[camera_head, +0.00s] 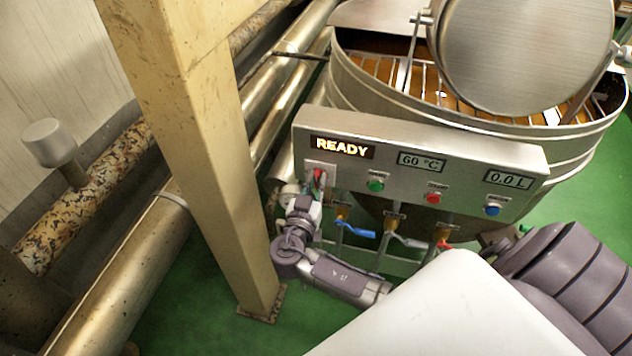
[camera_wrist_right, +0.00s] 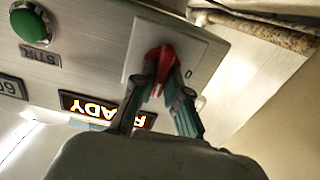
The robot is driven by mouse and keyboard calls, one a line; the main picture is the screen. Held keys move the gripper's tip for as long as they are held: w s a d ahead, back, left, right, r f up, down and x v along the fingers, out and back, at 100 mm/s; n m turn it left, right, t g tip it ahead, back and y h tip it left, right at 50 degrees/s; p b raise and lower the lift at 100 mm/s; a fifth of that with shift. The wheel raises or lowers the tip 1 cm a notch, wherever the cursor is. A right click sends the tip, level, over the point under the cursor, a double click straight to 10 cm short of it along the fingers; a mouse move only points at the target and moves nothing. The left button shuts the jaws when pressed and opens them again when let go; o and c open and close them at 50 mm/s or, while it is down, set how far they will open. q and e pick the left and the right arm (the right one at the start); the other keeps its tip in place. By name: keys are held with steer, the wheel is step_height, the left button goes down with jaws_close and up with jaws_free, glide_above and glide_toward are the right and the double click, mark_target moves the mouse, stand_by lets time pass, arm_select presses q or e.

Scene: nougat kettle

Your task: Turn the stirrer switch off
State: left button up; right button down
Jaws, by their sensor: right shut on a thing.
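The stirrer switch is a red knob (camera_wrist_right: 158,57) on a pale square plate (camera_wrist_right: 190,62) with a "0" mark, at the left end of the steel control panel (camera_head: 400,134). In the wrist view the two fingers of my right gripper (camera_wrist_right: 161,84) are shut on the red knob, one on each side. In the head view the right gripper (camera_head: 317,187) reaches up to the panel and partly hides the switch (camera_head: 318,172). My left gripper is in neither view.
The panel has a lit READY display (camera_head: 342,147) and green (camera_head: 376,185), red (camera_head: 433,197) and blue (camera_head: 492,210) buttons. Valves hang below, one with a blue handle (camera_head: 356,230). The kettle (camera_head: 350,90) stands behind. A beige post (camera_head: 215,150) rises left of my gripper.

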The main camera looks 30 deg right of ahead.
steer(key=shift+f+n+b, duration=0.15)
steer(key=shift+n+b, duration=0.35)
steer(key=shift+n, duration=0.4)
steer(key=n+b, duration=0.1)
steer(key=n, duration=0.1)
steer(key=shift+w+n, duration=0.1)
steer(key=shift+n, duration=0.2)
steer(key=n, duration=0.4)
steer(key=shift+a+b, duration=0.1)
steer(key=shift+b, duration=0.2)
steer(key=n, duration=0.4)
steer(key=shift+w, duration=0.1)
steer(key=n+p, duration=0.1)
steer(key=n, duration=0.3)
steer(key=shift+n, duration=0.4)
steer(key=shift+f+n, duration=0.1)
steer(key=shift+n, duration=0.2)
steer(key=c, duration=1.2)
jaws_free()
